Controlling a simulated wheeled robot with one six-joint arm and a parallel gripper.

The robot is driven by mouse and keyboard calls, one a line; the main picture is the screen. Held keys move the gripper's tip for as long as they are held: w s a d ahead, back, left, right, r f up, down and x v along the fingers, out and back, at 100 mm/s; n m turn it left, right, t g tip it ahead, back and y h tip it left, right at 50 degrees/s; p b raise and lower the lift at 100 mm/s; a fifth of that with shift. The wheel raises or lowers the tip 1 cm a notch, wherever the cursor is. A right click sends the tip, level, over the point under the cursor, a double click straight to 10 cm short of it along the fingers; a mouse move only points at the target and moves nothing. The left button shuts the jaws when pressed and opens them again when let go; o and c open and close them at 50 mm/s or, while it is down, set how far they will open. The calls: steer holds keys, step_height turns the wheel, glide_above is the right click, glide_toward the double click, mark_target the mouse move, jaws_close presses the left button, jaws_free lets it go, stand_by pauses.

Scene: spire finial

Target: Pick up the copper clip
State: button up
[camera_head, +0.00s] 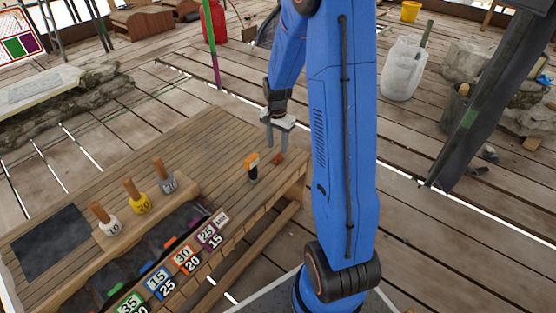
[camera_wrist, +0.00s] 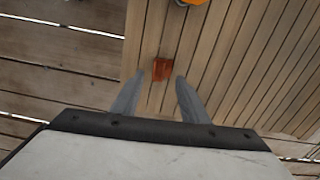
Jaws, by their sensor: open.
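The copper clip (camera_head: 277,159) is a small reddish-brown piece lying on the wooden table near its right end. In the wrist view the clip (camera_wrist: 162,69) lies just beyond the fingertips, roughly between their lines. My gripper (camera_head: 279,147) is open and points down above the table's right end. In the wrist view its two grey fingers (camera_wrist: 155,78) are spread apart with nothing between them. I cannot tell the exact height of the fingertips over the clip.
An orange-topped dark tool (camera_head: 252,168) stands close left of the clip; its orange part shows in the wrist view (camera_wrist: 188,2). Several numbered, wooden-handled pieces (camera_head: 136,197) stand farther left. Numbered tags (camera_head: 184,260) line the table's front edge. The tabletop (camera_head: 205,145) behind is clear.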

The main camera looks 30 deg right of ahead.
mark_target(278, 156)
steer(key=shift+d+f, duration=0.15)
steer(key=shift+f, duration=1.2)
steer(key=shift+d+f, duration=0.1)
steer(key=shift+f, duration=1.2)
steer(key=shift+c, duration=0.3)
jaws_close()
